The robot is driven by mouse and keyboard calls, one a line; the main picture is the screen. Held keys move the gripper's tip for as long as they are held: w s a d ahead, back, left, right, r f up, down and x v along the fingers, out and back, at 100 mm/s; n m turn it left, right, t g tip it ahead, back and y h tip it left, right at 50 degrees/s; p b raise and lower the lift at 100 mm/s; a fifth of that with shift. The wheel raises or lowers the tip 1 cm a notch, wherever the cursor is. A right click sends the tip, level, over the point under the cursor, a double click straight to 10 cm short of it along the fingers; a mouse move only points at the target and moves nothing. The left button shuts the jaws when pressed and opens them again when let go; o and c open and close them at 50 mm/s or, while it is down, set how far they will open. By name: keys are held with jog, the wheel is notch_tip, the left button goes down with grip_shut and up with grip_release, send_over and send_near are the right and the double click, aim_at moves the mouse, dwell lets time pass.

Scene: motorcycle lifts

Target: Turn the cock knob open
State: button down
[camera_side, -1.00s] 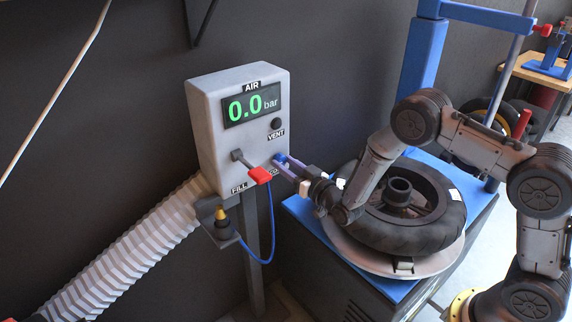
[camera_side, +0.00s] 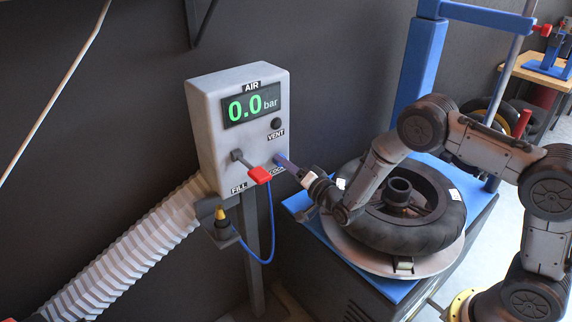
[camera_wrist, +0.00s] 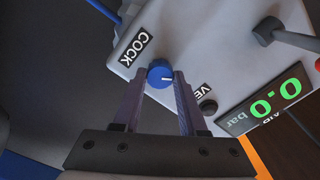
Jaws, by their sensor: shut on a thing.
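The blue cock knob (camera_wrist: 160,73) sits on the front of the grey air box (camera_side: 208,125), beside the COCK label (camera_wrist: 136,47). A short pale mark shows on the knob's face in the wrist view. My gripper (camera_wrist: 160,76) is shut on the knob, with one finger on each side of it. In the side view my gripper (camera_side: 281,162) reaches the box's lower right from the right, and its fingers mostly hide the knob. The box's display (camera_side: 251,106) reads 0.0 bar.
A red-tipped lever (camera_side: 258,174) sticks out just left of my gripper. A dark VENT button (camera_side: 276,124) is above. A blue hose (camera_side: 271,222) hangs below the box.

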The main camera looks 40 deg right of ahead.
jog(key=m, duration=0.7)
dwell(0.6)
jog(key=shift+c, duration=2.2)
grip_release()
jog(key=s, duration=1.4)
jog(key=shift+w, duration=0.1)
